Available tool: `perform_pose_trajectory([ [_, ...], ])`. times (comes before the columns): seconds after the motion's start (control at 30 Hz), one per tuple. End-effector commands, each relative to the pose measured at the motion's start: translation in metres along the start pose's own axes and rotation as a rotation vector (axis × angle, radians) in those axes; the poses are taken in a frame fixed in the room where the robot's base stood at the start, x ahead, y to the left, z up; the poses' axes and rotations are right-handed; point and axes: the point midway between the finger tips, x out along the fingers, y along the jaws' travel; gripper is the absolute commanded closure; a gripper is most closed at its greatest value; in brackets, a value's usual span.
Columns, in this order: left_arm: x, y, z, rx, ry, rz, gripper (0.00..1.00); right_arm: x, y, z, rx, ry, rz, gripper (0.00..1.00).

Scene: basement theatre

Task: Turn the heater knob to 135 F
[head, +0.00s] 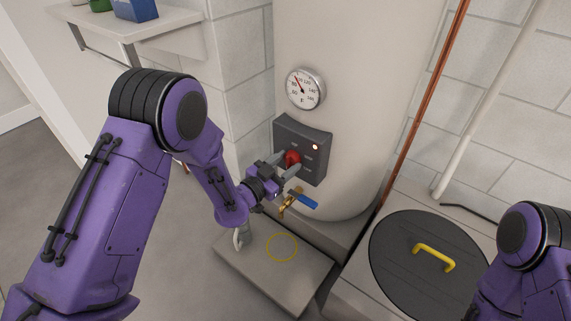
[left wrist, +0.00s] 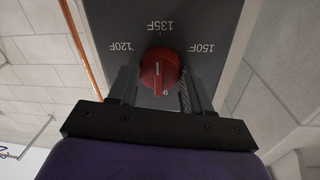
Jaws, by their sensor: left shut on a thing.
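The red heater knob (head: 292,158) sits on a dark control panel (head: 314,170) on the front of the cream water heater (head: 357,60). My left gripper (head: 286,162) is shut on the knob, with one finger on each side. In the left wrist view the knob (left wrist: 160,73) stands between the fingers (left wrist: 160,86). A short pale line on its face runs roughly upright, in line with the 135F label (left wrist: 160,27) above. The 120F label (left wrist: 119,47) is to the left and the 150F label (left wrist: 202,48) to the right. My right gripper is out of view.
A round gauge (head: 305,88) is above the panel, and a small light (head: 315,147) glows on it. A brass valve with a blue lever (head: 301,199) is just below my left gripper. A copper pipe (head: 424,105) and a dark lid with yellow handle (head: 400,268) are to the right.

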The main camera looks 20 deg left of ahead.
Motion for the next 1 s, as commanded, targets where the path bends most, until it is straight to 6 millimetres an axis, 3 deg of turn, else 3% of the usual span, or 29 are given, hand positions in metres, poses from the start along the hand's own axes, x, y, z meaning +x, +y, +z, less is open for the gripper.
perform_pose_trajectory([
  [0.37, -0.001, 0.000, 0.001, 0.003, -0.003, 0.001, 0.82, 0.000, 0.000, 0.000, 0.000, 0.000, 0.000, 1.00],
  [0.4, -0.001, 0.000, 0.001, 0.003, -0.003, 0.001, 0.38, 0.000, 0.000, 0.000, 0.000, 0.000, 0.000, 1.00],
  [0.43, -0.001, 0.000, 0.001, 0.002, -0.003, 0.001, 0.28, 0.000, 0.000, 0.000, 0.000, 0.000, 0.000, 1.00],
  [0.47, -0.001, 0.000, 0.001, 0.002, -0.002, 0.001, 0.26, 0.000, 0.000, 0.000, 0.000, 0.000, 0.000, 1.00],
  [0.77, -0.003, 0.000, 0.000, 0.002, -0.002, 0.001, 0.26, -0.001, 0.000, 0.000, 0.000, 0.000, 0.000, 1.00],
  [0.87, -0.016, 0.000, -0.001, 0.001, -0.003, 0.001, 0.26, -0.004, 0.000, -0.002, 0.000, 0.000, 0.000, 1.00],
  [1.0, -0.050, 0.000, -0.001, -0.001, -0.005, -0.001, 0.26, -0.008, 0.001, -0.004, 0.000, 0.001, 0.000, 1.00],
])
